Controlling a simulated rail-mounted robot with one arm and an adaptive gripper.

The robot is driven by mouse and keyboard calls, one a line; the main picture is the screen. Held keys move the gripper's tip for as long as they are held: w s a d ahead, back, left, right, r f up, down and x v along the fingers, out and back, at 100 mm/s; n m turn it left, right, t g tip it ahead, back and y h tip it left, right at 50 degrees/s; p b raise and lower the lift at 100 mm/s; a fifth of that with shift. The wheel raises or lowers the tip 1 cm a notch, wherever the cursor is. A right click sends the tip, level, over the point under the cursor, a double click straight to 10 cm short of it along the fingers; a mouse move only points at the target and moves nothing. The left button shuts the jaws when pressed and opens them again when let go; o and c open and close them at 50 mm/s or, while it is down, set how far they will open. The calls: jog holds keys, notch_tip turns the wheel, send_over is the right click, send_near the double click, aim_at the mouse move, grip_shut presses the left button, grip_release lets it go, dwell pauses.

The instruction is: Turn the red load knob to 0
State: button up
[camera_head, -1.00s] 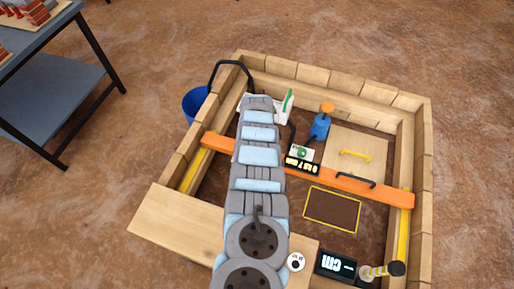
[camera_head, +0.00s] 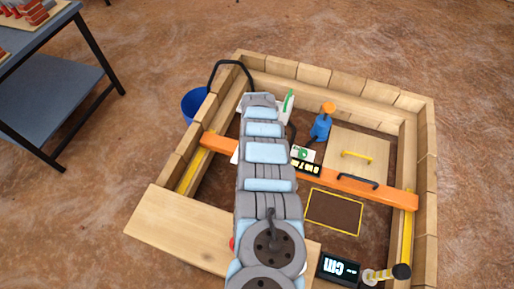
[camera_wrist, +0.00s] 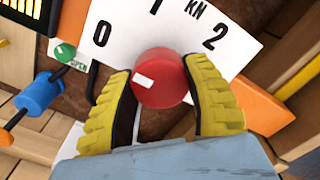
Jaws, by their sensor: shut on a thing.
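The red load knob (camera_wrist: 161,80) shows in the wrist view in front of a white dial plate (camera_wrist: 223,28). The plate reads 0, 1 and 2 with "kN". The white mark (camera_wrist: 144,80) on the knob's face lies on its left side; the 0 (camera_wrist: 102,33) is up and to the left of it. My gripper (camera_wrist: 160,72) has a yellow ridged finger on each side of the knob and is shut on it.
An orange beam (camera_head: 397,199) crosses the timber-walled pit. A blue thing with an orange top (camera_head: 321,128), a green button (camera_wrist: 65,52) and a black-handled panel are near the dial. A screen (camera_head: 339,268) stands at the front, and a blue bucket (camera_head: 192,105) outside the wall.

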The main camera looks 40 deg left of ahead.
dwell(0.4)
jog(key=o, duration=1.2)
jog(key=shift+o, duration=0.2)
jog(key=shift+r, duration=0.15)
jog(key=shift+w+r, duration=0.1)
jog(key=shift+r, duration=1.3)
notch_tip(320, 180, up, 9)
